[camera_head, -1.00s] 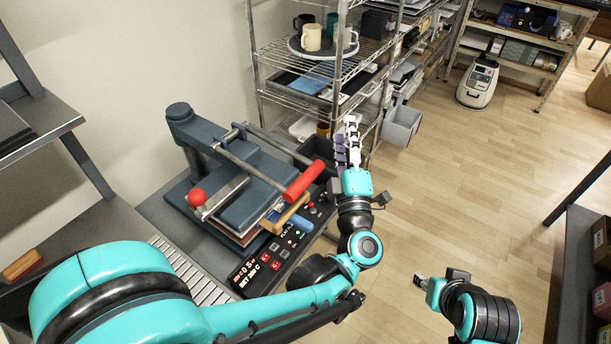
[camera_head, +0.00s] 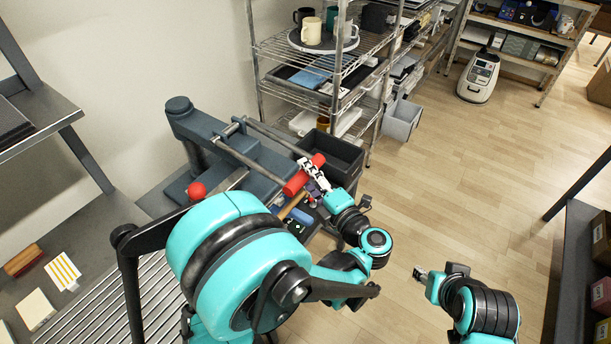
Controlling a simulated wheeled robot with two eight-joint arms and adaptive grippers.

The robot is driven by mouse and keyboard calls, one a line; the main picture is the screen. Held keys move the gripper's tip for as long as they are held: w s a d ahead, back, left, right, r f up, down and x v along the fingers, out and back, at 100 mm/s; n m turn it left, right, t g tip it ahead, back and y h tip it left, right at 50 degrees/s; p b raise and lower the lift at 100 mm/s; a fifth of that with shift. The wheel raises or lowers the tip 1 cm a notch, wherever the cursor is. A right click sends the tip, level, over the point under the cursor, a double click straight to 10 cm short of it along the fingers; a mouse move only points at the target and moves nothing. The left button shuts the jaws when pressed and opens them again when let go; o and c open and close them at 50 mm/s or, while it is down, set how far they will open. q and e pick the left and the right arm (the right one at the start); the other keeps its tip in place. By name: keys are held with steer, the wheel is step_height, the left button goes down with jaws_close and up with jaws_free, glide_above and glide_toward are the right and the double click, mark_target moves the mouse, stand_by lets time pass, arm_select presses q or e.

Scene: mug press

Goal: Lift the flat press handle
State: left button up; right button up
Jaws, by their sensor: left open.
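The flat press (camera_head: 210,131) stands on the bench at the left, a dark grey machine with a metal lever frame. Its red handle grip (camera_head: 305,174) is at the front right end of the frame, which lies low over the press. My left gripper (camera_head: 313,172) is at the red grip, its fingers around or against its right part; I cannot tell whether they touch. Its jaws are open. My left arm hides much of the press front and its control panel. My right gripper (camera_head: 421,274) is over the floor at the lower right, far from the press; its jaw state is unclear.
A red ball knob (camera_head: 196,191) sits on the press's left side. A dark open bin (camera_head: 333,157) stands just behind the handle. A wire rack (camera_head: 320,75) with mugs on a round tray stands behind. The floor at right is clear.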

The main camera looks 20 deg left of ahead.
arm_select(q)
steer(key=shift+w+a, duration=0.3)
steer(key=shift+a, duration=0.05)
